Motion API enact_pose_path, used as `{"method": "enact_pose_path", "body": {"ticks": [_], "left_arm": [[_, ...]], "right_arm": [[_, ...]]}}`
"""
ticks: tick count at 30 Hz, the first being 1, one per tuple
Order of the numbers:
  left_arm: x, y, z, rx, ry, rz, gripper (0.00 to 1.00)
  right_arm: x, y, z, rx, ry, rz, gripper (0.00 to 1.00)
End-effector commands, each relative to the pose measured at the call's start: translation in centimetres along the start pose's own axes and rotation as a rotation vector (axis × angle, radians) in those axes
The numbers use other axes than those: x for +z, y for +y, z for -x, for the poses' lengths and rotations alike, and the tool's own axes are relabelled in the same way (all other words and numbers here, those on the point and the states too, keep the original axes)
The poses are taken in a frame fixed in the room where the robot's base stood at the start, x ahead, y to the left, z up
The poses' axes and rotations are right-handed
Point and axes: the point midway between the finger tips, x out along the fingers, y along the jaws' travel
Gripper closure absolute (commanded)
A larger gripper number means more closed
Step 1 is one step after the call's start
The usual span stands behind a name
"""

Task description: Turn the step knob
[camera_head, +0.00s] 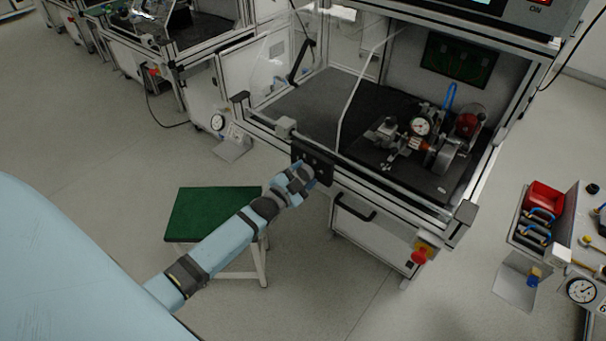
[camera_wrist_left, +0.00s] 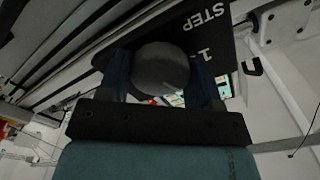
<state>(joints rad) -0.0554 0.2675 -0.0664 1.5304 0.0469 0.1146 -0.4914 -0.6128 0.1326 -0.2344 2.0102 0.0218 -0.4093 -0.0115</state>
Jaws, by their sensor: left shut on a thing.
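The step knob (camera_wrist_left: 160,70) is a dark grey round knob on a black panel marked STEP (camera_wrist_left: 210,25) in the left wrist view. My left gripper (camera_wrist_left: 160,80) has one finger on each side of the knob and is shut on it. In the head view, my left gripper (camera_head: 300,177) is at the small black panel (camera_head: 318,163) on the front edge of the test station. The gripper partly covers the knob there. My right gripper is not in view.
The test station (camera_head: 400,185) holds a dial gauge (camera_head: 421,127) and a motor fixture behind a clear door (camera_head: 345,85). A red-and-yellow emergency stop (camera_head: 420,254) sits low on its front. A green-topped stool (camera_head: 212,212) stands below my left arm. A tool cart (camera_head: 560,235) is at the right.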

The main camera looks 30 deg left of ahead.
Motion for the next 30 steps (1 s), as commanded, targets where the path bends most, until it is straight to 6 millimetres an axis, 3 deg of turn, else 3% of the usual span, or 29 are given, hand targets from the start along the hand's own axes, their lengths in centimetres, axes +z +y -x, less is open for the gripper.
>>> {"method": "enact_pose_path", "body": {"ticks": [6, 7, 10, 22, 30], "left_arm": [[0.0, 0.0, 0.0, 0.000, 0.001, 0.000, 0.65], [0.0, 0.0, 0.0, 0.000, 0.001, 0.001, 0.39], [0.0, 0.0, 0.0, 0.000, 0.001, 0.001, 0.16], [0.1, 0.1, 0.8, 0.002, -0.002, 0.001, 0.16], [0.1, 0.1, 6.2, 0.003, -0.003, 0.000, 0.16]], "right_arm": [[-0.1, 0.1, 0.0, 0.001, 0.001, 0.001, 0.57], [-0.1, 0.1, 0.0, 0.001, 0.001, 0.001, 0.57], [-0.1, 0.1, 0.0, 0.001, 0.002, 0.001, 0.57], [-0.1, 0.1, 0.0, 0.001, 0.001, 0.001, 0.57], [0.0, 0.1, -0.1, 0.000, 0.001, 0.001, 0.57]]}}
